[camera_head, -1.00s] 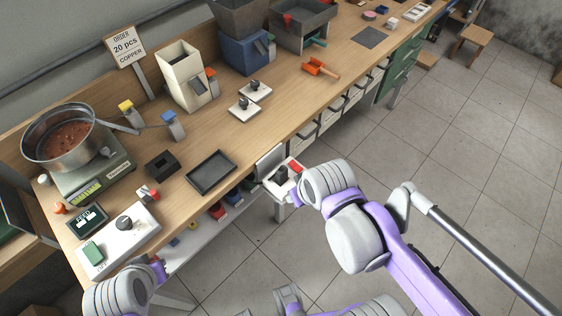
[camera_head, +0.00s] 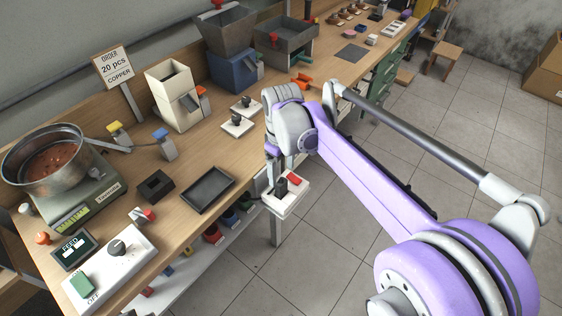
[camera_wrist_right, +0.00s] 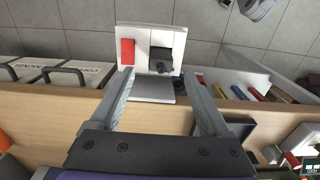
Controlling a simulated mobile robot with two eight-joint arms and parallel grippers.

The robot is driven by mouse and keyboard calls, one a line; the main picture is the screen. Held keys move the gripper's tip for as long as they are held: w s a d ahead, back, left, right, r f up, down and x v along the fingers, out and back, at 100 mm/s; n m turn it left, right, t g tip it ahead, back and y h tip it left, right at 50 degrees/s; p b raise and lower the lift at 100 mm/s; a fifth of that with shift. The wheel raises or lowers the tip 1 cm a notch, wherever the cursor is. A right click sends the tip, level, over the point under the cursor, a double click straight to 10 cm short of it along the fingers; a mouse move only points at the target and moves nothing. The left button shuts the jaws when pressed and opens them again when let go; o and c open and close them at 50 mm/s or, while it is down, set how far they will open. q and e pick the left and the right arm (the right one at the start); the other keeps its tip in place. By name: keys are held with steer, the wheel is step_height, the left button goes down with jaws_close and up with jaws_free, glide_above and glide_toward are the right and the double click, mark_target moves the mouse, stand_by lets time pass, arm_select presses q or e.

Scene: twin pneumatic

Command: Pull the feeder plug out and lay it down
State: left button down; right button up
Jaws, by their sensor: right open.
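The black feeder plug (camera_head: 281,187) sits in a white socket panel (camera_head: 284,206) at the front edge of the bench, beside a red switch (camera_head: 295,179). In the right wrist view, the plug (camera_wrist_right: 161,62) is on the panel (camera_wrist_right: 144,34), right of the red switch (camera_wrist_right: 127,51). My right gripper (camera_head: 283,168) is over the panel, partly hidden behind its own wrist. The right wrist view shows its two fingers (camera_wrist_right: 159,76) open, reaching toward the panel with the plug between their lines. Nothing is held. My left gripper is out of view.
A black tray (camera_head: 208,190) lies on the bench left of the panel, with a small black box (camera_head: 156,186) beside it. White switch plates (camera_head: 238,125) stand behind. A control box with a knob (camera_head: 110,265) is at the front left.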

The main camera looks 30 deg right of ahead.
mark_target(281, 182)
step_height(281, 182, down, 6)
steer(key=shift+f+b, duration=0.2)
steer(key=shift+b, duration=0.1)
jaws_close()
steer(key=c, duration=0.7)
jaws_free()
jaws_close()
steer(key=shift+r+p, duration=1.55)
steer(key=shift+r, duration=0.55)
steer(key=shift+r+p, duration=1.25)
steer(key=shift+r, duration=0.7)
